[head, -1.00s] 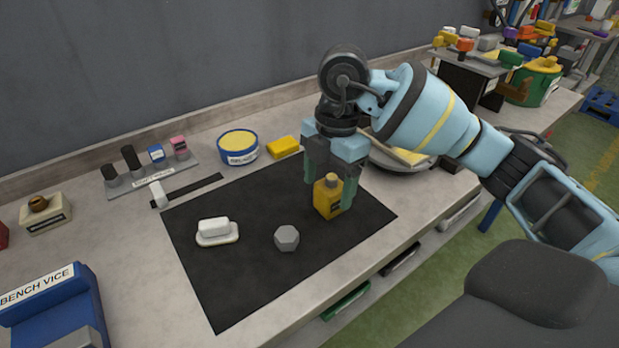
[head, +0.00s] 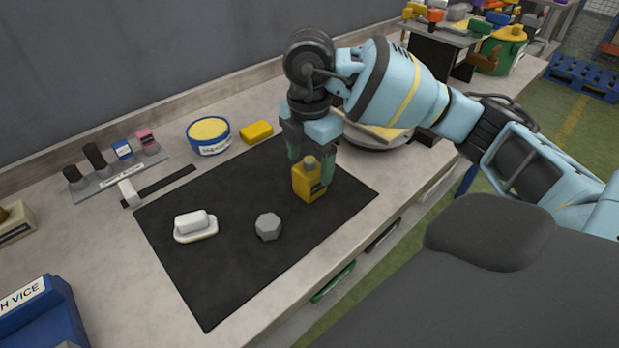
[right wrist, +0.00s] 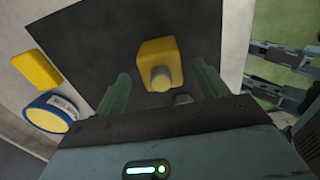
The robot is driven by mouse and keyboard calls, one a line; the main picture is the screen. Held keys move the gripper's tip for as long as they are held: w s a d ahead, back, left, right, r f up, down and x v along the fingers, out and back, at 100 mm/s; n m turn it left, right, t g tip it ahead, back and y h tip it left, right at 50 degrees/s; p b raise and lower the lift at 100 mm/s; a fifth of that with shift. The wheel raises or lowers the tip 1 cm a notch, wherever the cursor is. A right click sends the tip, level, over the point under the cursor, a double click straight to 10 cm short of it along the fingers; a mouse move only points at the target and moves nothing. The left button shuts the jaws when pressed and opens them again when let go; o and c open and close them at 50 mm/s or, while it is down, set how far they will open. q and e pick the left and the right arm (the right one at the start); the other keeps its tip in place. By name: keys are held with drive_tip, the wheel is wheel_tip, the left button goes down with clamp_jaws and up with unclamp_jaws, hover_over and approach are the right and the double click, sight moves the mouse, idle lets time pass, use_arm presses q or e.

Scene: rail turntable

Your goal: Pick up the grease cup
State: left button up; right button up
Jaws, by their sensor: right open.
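A round blue cup (head: 209,145) with yellow filling and a white label stands behind the dark mat; the label is too blurred to read surely. It also shows at the left of the right wrist view (right wrist: 45,118). My right gripper (head: 311,166) points down, open and empty, over a yellow bottle (head: 309,187) with a grey cap. In the right wrist view the bottle (right wrist: 160,55) lies between and beyond the two green fingers (right wrist: 161,88), with gaps on both sides. The blue cup is well outside the fingers.
The dark mat (head: 230,275) also holds a grey hex piece (head: 268,227) and a white block on a dish (head: 194,227). A yellow block (head: 256,132) sits beside the cup. A rack of small items (head: 118,173) and a blue vice (head: 40,315) stand left.

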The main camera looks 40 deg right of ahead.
sight(309, 172)
drive_tip(key=shift+f, duration=1.8)
drive_tip(key=c, duration=1.1)
drive_tip(key=shift+c, duration=0.2)
drive_tip(key=shift+r, duration=0.15)
drive_tip(key=shift+r, duration=0.5)
wheel_tip(309, 172, up, 2)
drive_tip(key=shift+r, duration=0.25)
drive_tip(key=s+a+r, duration=0.1)
drive_tip(key=s+a, duration=0.1)
drive_tip(key=s, duration=1.4)
drive_tip(key=shift+a, duration=0.35)
